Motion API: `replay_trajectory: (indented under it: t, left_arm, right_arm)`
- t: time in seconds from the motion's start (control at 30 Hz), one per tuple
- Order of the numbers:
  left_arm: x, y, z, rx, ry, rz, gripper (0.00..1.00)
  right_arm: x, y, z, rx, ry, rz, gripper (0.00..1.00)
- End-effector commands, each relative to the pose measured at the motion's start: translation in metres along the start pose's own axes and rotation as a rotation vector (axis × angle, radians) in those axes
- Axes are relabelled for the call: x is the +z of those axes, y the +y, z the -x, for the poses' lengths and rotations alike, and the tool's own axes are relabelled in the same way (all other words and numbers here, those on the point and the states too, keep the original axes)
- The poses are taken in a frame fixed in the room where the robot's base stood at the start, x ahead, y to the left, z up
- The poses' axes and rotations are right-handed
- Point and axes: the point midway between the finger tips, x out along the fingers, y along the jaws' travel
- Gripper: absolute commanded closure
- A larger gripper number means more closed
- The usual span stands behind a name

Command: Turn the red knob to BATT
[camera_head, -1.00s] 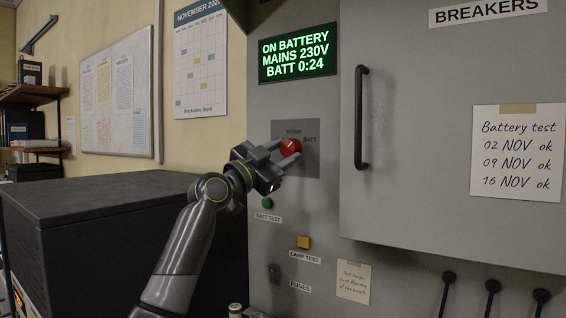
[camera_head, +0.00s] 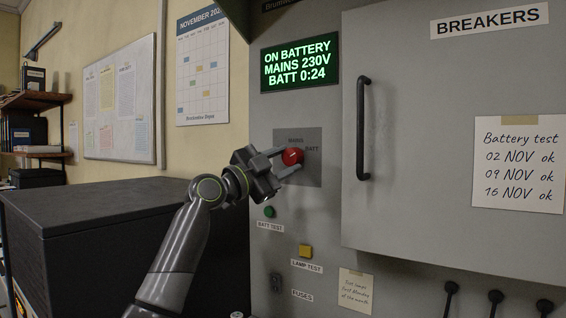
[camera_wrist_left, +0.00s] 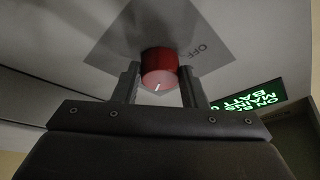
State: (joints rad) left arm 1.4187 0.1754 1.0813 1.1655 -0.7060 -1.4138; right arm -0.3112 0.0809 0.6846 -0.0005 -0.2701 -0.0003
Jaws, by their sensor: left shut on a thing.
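The red knob (camera_head: 292,157) sits on a grey plate (camera_head: 313,176) on the cabinet front. MAINS is lettered above it and BATT to its upper right. Its white mark seems to lean up and right toward BATT in the head view; exact alignment is hard to tell. My left gripper (camera_head: 287,162) is shut on the knob, a finger on either side. In the left wrist view the knob (camera_wrist_left: 159,68) is between the two fingers (camera_wrist_left: 160,88), and OFF shows on the plate. The display (camera_head: 299,60) reads ON BATTERY, MAINS 230V, BATT 0:24. My right gripper is out of view.
A green button (camera_head: 269,212), a yellow button (camera_head: 305,251) and a fuse switch (camera_head: 276,282) are below the knob. A breaker door with a black handle (camera_head: 363,128) is to the right. A dark box (camera_head: 110,225) stands left.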

Motion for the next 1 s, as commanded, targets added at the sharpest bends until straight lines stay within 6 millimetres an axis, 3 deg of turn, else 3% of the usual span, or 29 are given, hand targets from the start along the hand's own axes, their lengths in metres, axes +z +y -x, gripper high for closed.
replay_trajectory:
  t: [0.03,0.2,0.57,0.77,1.0]
  left_arm:
    - [0.001,0.000,0.000,0.000,-0.002,-0.003,0.59]
    - [0.001,0.000,0.000,0.000,-0.001,-0.002,0.40]
    - [0.001,0.000,0.005,-0.001,-0.001,-0.001,0.40]
    - [0.003,0.002,0.029,-0.002,-0.001,-0.003,0.40]
    - [0.003,0.001,0.072,-0.003,-0.002,-0.005,0.40]
  right_arm:
    - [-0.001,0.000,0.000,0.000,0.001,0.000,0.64]
    - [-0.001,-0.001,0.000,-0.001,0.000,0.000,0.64]
    - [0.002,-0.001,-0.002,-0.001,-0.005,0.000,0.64]
    - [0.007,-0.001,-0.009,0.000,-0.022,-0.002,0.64]
    - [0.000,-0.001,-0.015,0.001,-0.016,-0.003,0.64]
